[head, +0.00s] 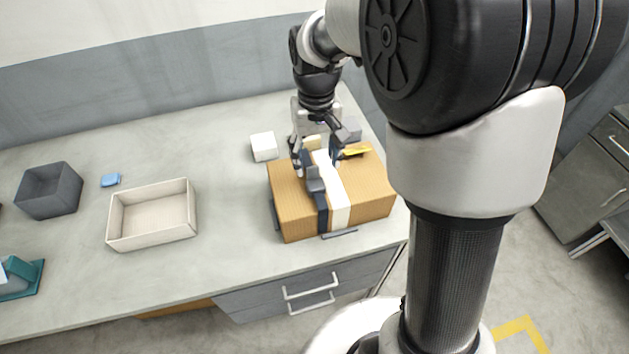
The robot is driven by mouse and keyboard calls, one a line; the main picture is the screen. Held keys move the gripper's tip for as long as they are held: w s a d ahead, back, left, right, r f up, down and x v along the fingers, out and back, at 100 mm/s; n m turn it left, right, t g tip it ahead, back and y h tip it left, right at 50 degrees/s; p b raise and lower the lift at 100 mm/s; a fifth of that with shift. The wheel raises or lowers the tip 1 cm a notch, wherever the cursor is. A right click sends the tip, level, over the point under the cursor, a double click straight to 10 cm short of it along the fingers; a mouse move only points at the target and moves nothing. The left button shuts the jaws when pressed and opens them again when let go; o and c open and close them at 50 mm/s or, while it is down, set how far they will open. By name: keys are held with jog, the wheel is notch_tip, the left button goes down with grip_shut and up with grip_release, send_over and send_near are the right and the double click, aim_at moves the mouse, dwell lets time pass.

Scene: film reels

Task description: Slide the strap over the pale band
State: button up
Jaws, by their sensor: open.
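A tan box (367,193) sits on the worktop near its right end. The pale band (338,205) runs across the box's top and down its front face. The dark strap (322,218) lies beside the band on its left, close along its edge, with a grey block-like piece (315,184) on it. My gripper (317,170) points down over the box top, its fingers apart around the area of the strap's grey piece and the band. I cannot tell whether the fingers touch the strap. The gripper hides the rear parts of strap and band.
A white block (264,147) stands behind the box at left, and a yellow item (355,150) lies at its back right. A cream tray (150,239), a dark grey bin (50,193) and a blue item (110,180) stand left. The worktop (235,220) between tray and box is clear.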

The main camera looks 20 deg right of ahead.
aim_at(317, 183)
notch_tip(317, 183, down, 9)
jog(key=b, duration=0.2)
jog(key=shift+f+b, duration=0.2)
jog(key=shift+b, duration=0.1)
jog(key=shift+c, duration=0.2)
grip_shut()
dwell(0.3)
jog(key=shift+d, duration=0.1)
